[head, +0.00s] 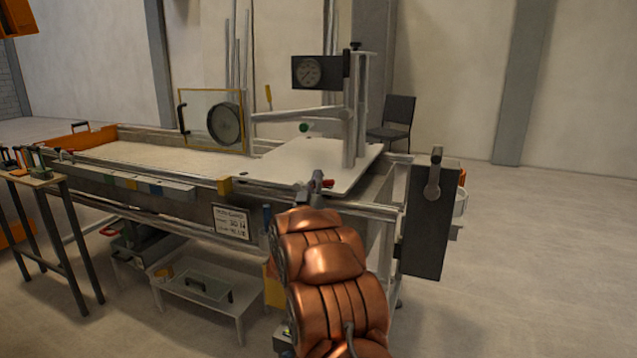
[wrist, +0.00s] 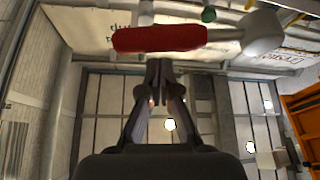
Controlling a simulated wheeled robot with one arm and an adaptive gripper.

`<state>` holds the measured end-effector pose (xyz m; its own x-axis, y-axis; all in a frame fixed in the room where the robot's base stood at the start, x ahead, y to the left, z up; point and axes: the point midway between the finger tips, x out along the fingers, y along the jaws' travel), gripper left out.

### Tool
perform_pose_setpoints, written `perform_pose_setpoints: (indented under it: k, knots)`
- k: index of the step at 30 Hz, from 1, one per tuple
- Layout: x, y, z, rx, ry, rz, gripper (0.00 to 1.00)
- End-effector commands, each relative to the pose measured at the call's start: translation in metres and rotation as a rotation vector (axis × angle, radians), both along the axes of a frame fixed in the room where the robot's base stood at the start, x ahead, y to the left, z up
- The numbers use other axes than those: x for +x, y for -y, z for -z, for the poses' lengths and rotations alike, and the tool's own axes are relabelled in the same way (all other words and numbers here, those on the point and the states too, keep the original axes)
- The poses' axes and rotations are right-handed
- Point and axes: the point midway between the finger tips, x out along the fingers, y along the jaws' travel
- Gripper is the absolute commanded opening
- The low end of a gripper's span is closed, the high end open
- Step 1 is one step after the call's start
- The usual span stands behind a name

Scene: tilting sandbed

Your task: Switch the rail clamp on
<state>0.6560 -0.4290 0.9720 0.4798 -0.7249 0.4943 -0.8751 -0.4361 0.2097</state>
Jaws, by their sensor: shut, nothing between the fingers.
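A red lever handle (wrist: 160,38) on a pale rounded pivot (wrist: 262,32) lies across the top of the wrist view. It seems to be the rail clamp's lever; its on/off marking cannot be read. In the head view a bit of red handle (head: 329,183) shows at the platform's front edge, beside my fingertips. My gripper (wrist: 160,68) is shut and empty, its tips just below the red handle in the wrist view; contact cannot be told. In the head view my gripper (head: 317,176) partly hides the lever and rail.
The long sandbed (head: 150,158) stretches left. A white platform (head: 285,168) carries a post with a dial gauge (head: 309,72). A dark box with a crank (head: 433,185) hangs at the right end. A small tool table (head: 38,182) stands left. The floor at right is clear.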

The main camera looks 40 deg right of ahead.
Motion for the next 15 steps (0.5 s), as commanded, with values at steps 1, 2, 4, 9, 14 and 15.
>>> perform_pose_setpoints:
  k: [1,2,4,9,14,15]
  knots:
    - [0.001,-0.003,-0.012,-0.002,0.003,-0.002,0.0]
    - [0.002,-0.005,-0.016,-0.002,0.003,-0.002,0.0]
    - [0.003,-0.008,-0.027,-0.003,0.003,-0.003,0.0]
    - [-0.007,-0.022,-0.013,-0.003,0.001,-0.001,0.0]
    - [-0.018,-0.038,-0.002,-0.002,0.001,-0.003,0.0]
    - [-0.021,-0.043,0.0,-0.003,0.002,-0.002,0.0]
